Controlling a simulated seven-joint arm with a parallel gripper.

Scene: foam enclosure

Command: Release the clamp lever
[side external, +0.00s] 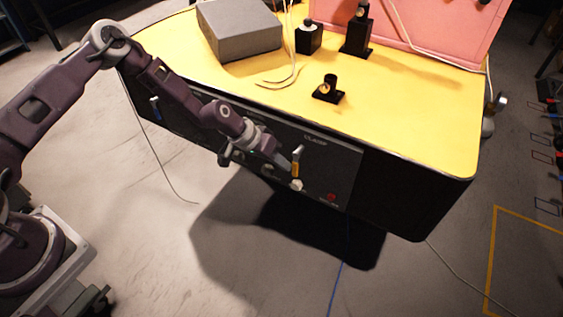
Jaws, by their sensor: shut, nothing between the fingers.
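The clamp lever (296,162) is a small upright handle, yellow-orange with a pale upper part. It sits on the dark front panel (338,164) of the yellow-topped bench, below the label "CLAMP". My gripper (284,165) is shut and empty, just left of the lever with its tip close to it. I cannot tell whether the tip touches the lever. A pale round knob (297,185) is below the lever, and a red button (332,197) is to its lower right.
The yellow bench top (410,110) carries a grey box (240,35), a small black holder (328,90) and black fixtures at the back. A pink foam wall (430,25) stands behind. More controls lie left along the panel, partly behind my arm. The floor in front is mostly clear, with thin cables.

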